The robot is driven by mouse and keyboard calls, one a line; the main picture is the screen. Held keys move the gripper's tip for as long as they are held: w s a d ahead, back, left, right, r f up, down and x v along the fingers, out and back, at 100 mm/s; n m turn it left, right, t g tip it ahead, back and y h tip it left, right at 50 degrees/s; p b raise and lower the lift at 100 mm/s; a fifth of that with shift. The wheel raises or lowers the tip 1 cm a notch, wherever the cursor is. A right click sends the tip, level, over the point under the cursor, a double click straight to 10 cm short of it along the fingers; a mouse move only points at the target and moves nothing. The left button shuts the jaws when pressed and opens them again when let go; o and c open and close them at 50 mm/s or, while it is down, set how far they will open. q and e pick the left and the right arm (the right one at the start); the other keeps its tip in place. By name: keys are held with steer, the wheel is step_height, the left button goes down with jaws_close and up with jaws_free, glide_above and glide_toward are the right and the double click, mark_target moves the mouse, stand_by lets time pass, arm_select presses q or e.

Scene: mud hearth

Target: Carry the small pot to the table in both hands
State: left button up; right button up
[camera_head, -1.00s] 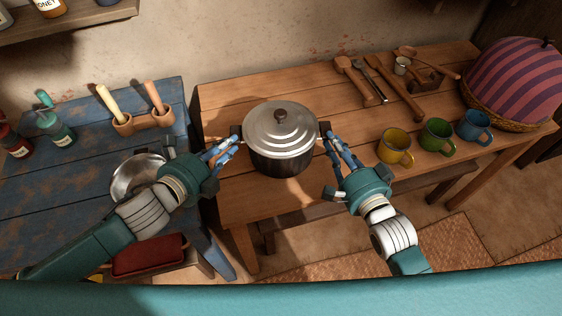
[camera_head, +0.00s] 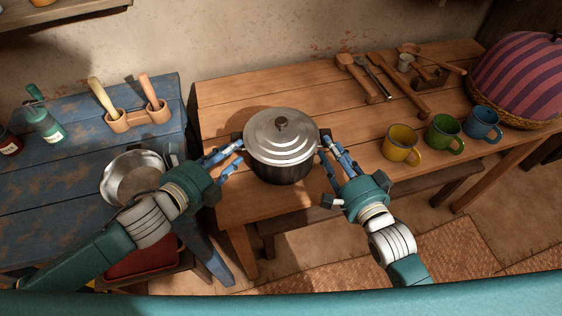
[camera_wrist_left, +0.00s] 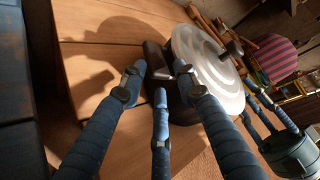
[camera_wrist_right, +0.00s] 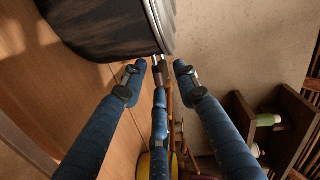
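The small pot (camera_head: 283,165) is a dark metal pot with a shiny stepped lid and a dark knob. It is upright at the front of the wooden table (camera_head: 228,205). My left gripper (camera_head: 236,147) is at the pot's left handle. In the left wrist view its fingers (camera_wrist_left: 160,85) close around the dark handle (camera_wrist_left: 154,58). My right gripper (camera_head: 330,143) is at the right handle, and its fingers (camera_wrist_right: 158,78) meet there in the right wrist view. The handles are partly hidden by the fingers. I cannot tell clearly whether the pot's base touches the table.
Yellow (camera_head: 402,146), green (camera_head: 444,135) and blue (camera_head: 482,125) mugs stand to the right. Wooden utensils (camera_head: 405,90) lie behind them, and a striped domed basket cover (camera_head: 520,75) stands at the far right. A worn blue table (camera_head: 60,190) with a metal bowl (camera_head: 135,178) is at left.

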arm_select(q)
steer(key=shift+a, duration=0.25)
arm_select(e)
steer(key=shift+d, duration=0.15)
steer(key=shift+w, duration=0.1)
arm_select(q)
steer(key=v, duration=1.2)
arm_select(e)
steer(key=v, duration=1.2)
